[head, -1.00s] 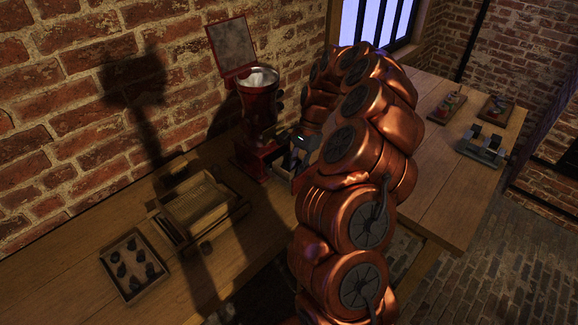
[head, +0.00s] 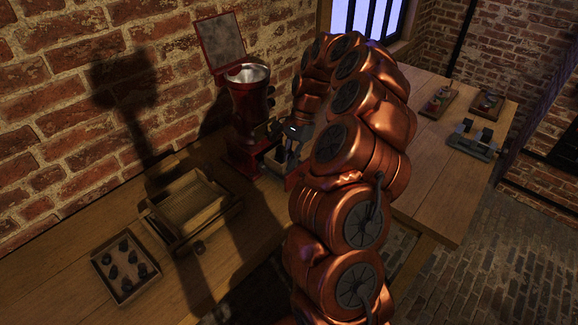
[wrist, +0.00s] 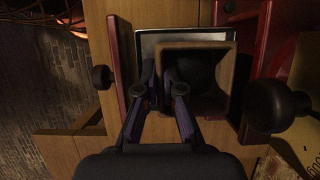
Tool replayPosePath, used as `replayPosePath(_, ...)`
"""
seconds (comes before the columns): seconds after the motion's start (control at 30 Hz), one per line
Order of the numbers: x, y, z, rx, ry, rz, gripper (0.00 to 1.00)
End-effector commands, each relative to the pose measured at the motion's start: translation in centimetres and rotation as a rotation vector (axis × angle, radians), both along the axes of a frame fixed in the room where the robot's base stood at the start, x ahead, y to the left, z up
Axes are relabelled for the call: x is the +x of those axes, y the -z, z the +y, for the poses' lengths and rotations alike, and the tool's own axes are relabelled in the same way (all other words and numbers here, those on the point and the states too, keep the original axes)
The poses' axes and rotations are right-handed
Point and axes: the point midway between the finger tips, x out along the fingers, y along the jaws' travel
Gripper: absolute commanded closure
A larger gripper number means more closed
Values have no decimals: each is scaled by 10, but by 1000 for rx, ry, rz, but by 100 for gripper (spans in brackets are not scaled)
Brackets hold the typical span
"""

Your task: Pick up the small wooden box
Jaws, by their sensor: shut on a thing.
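The small wooden box (wrist: 226,78) is open at the top, with a dark inside, in the middle of the wrist view. My gripper (wrist: 164,82) is shut on its left wall, with one finger outside and the other inside the box. In the head view my gripper (head: 288,146) is at the front of the red machine, and the box (head: 275,163) shows small and partly hidden below it.
The red machine (head: 246,110) with a metal hopper stands against the brick wall. A wooden sieve-like frame (head: 195,205) and a tray of dark pieces (head: 148,272) lie to its left. A second table (head: 440,195) on the right carries small items.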

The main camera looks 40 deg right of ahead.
Motion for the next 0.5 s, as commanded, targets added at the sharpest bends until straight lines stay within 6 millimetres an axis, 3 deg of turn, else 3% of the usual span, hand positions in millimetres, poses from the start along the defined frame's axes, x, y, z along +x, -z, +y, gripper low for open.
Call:
replayPosePath(0.13, 1, -17, -1, -4, -1, -2, 100)
replayPosePath(0.5, 10, -15, -42, -3, 3, 2, 100)
